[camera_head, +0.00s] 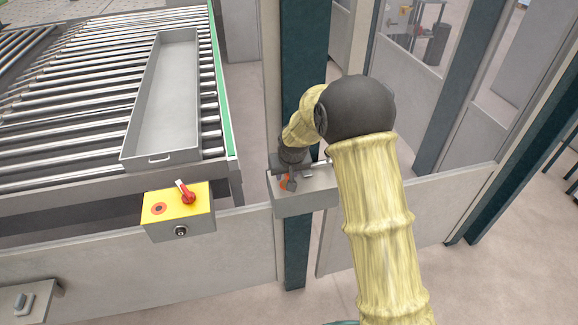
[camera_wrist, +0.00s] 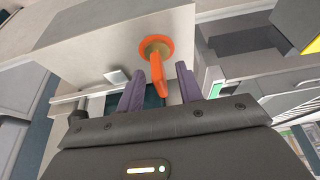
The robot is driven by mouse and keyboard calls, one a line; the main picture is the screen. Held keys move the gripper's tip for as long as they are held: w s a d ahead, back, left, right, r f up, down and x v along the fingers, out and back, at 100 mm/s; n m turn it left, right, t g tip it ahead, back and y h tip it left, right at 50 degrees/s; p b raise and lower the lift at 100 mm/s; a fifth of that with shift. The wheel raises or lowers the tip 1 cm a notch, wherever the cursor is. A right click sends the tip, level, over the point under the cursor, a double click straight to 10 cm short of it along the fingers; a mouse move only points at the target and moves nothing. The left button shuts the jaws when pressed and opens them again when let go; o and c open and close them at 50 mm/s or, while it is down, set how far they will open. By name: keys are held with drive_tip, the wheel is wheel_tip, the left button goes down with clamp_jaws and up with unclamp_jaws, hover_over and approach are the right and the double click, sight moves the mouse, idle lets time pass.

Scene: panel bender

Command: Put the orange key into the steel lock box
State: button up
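The grey steel box (camera_head: 305,203), which looks like the lock box, is fixed at the dark post; its pale surface fills the upper left of the wrist view (camera_wrist: 95,35). The orange key (camera_wrist: 156,62) is a round orange piece with a brass-coloured middle and an orange tab. The round piece appears against the box; I cannot tell whether it is in it or on it. A bit of orange (camera_head: 284,183) shows over the box in the head view. My gripper (camera_wrist: 159,70) is open, its two purple fingers on either side of the tab, with gaps showing.
A yellow-topped control box (camera_head: 165,199) with a red switch (camera_head: 187,195) and a round lock on its front is to the left. A long grey tray (camera_head: 165,100) lies on the roller conveyor (camera_head: 70,75). Fence panels and posts (camera_head: 303,40) stand close around my arm.

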drive_tip(key=b+v, duration=0.4)
drive_tip(key=v, duration=1.3)
drive_tip(key=shift+s, duration=0.15)
drive_tip(key=s+d+f+m, duration=0.1)
drive_tip(key=s+d+f, duration=0.5)
drive_tip(key=s+d, duration=0.2)
drive_tip(key=s+d+f+m+g+h, duration=0.1)
drive_tip(key=s+d+f, duration=0.5)
drive_tip(key=s, duration=0.6)
drive_tip(key=shift+s+d+m+g, duration=0.3)
drive_tip(key=shift+d+m, duration=0.3)
drive_tip(key=shift+d, duration=0.45)
